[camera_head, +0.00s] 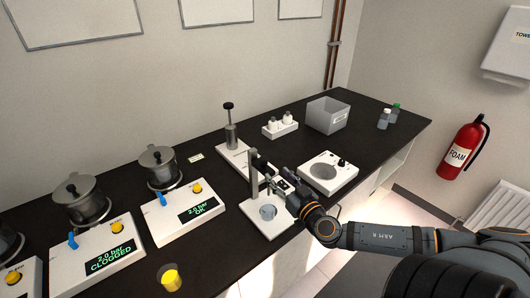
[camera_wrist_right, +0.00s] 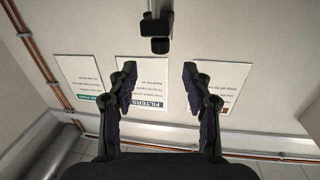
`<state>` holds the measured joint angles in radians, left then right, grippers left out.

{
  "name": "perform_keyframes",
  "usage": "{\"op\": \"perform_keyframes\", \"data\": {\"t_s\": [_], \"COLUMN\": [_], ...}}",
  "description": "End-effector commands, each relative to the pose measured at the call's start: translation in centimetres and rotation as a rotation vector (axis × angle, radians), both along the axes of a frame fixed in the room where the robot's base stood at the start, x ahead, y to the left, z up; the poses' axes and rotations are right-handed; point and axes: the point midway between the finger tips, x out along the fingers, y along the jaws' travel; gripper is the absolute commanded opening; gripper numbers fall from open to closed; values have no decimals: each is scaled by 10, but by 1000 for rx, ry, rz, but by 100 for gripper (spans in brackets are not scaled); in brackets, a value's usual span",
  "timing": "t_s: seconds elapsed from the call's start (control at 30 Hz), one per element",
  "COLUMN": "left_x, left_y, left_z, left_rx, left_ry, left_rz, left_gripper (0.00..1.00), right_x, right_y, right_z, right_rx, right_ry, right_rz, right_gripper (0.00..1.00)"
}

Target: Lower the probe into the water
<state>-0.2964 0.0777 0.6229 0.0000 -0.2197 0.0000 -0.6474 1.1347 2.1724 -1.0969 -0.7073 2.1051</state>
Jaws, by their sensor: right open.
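The probe stand has a white base (camera_head: 252,211) and an upright grey post (camera_head: 254,176) near the front of the bench. A small glass beaker (camera_head: 268,211) stands on the base; its water level is too small to tell. The probe itself is largely hidden by my right gripper (camera_head: 277,183), which is beside the post and above the beaker. In the wrist view my right gripper (camera_wrist_right: 158,85) is open, with nothing between its fingers. A dark block on a rod (camera_wrist_right: 156,42), perhaps part of the stand, is beyond the fingertips. My left gripper is not in view.
A white stirrer-like device (camera_head: 341,184) sits right of the stand. A press (camera_head: 231,133), a vial rack (camera_head: 281,128) and a grey bin (camera_head: 327,115) stand behind. Pressure units with pots (camera_head: 157,165) and a yellow cup (camera_head: 171,279) are left.

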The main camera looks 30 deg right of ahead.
Motion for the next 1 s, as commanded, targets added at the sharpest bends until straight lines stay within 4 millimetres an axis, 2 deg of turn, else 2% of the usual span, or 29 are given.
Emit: {"op": "perform_keyframes", "data": {"t_s": [0.17,0.33,0.53,0.57,0.7,1.0], "left_x": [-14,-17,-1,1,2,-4], "left_y": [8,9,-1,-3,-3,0], "left_z": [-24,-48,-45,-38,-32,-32], "left_rx": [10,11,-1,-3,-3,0], "left_ry": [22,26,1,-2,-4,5], "left_rz": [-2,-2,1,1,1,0], "left_gripper": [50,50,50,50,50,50], "right_x": [20,53,81,84,97,104], "right_y": [-3,-5,-7,-9,-10,-9], "right_z": [-7,-6,0,2,1,-1], "right_rx": [3,8,13,10,6,-1], "right_ry": [-5,-8,-7,-1,2,1], "right_rz": [-6,-6,-4,-7,-7,-2], "right_gripper": [50,50,50,50,50,50]}}
